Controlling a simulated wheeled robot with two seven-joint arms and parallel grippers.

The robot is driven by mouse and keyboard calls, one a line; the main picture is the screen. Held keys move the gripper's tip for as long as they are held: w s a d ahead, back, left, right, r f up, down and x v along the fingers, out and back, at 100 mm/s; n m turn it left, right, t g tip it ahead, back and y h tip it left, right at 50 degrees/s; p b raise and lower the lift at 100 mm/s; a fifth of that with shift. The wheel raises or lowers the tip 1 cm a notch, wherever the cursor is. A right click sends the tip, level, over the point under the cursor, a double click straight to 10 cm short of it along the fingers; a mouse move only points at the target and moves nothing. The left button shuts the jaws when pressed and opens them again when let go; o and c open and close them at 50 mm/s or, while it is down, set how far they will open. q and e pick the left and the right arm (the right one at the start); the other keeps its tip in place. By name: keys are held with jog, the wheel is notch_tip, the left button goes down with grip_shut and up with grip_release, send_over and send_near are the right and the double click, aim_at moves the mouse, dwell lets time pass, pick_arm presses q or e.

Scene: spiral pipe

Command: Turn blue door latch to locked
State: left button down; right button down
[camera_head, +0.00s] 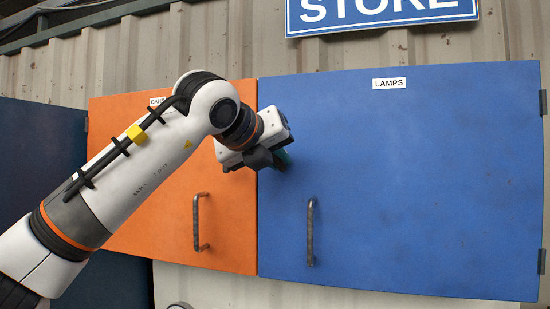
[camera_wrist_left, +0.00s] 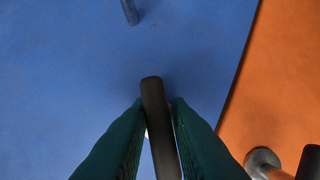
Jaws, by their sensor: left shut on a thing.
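The blue door (camera_head: 400,180), labelled LAMPS, is closed on the right of the head view; it also fills most of the left wrist view (camera_wrist_left: 70,70). My left gripper (camera_head: 283,160) is at the door's left edge, near the seam with the orange door. In the left wrist view its green fingers (camera_wrist_left: 157,105) are shut on a dark, rounded bar, the blue door's latch (camera_wrist_left: 158,125). The bar leans slightly from vertical in that view. The latch is hidden behind the gripper in the head view, and its mount is mostly hidden. My right gripper is out of view.
The orange door (camera_head: 150,210) is closed beside the blue one, with a metal pull handle (camera_head: 199,222). The blue door has its own pull handle (camera_head: 310,232) below the gripper. Another round latch mount (camera_wrist_left: 262,160) is on the orange door. A STORE sign (camera_head: 380,12) hangs above.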

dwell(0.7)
pick_arm(q)
jog(key=c, duration=1.4)
grip_release()
jog(key=shift+c, duration=0.2)
